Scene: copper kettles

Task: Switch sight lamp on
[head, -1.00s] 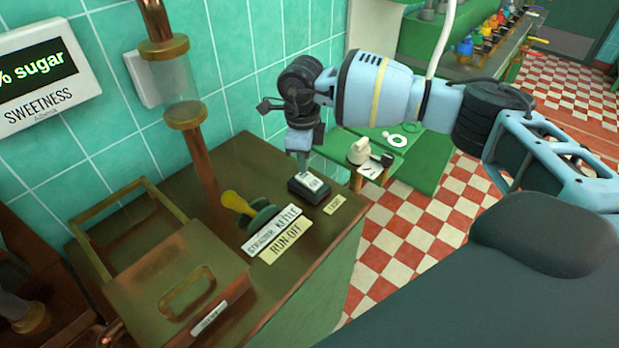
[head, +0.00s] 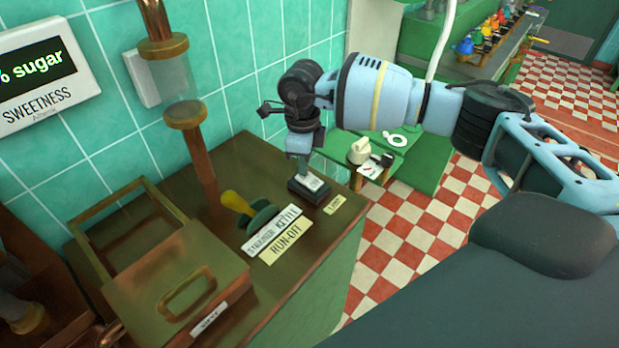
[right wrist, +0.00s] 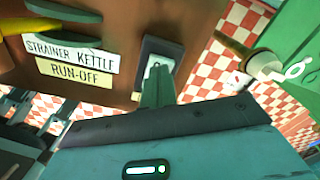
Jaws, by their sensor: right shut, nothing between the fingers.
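A small black switch box (head: 309,190) with a pale rocker sits on the brown counter top, beside a small yellow label (head: 334,204) too small to read surely. My right gripper (head: 303,172) points down with its fingers shut and empty. Its tips are at the switch, over the rocker's back part; I cannot tell whether they press it. In the right wrist view the switch (right wrist: 149,47) lies just beyond the fingertips (right wrist: 158,72), which hide part of it. The glass sight tube (head: 178,80) with copper collars stands at the wall. My left gripper is out of view.
A yellow-handled valve (head: 238,203) and the STRAINER KETTLE and RUN-OFF labels (head: 285,242) are left of the switch. A lidded copper box (head: 175,275) stands at the front left. A green table (head: 425,165) holds a pale knobbed item (head: 361,151).

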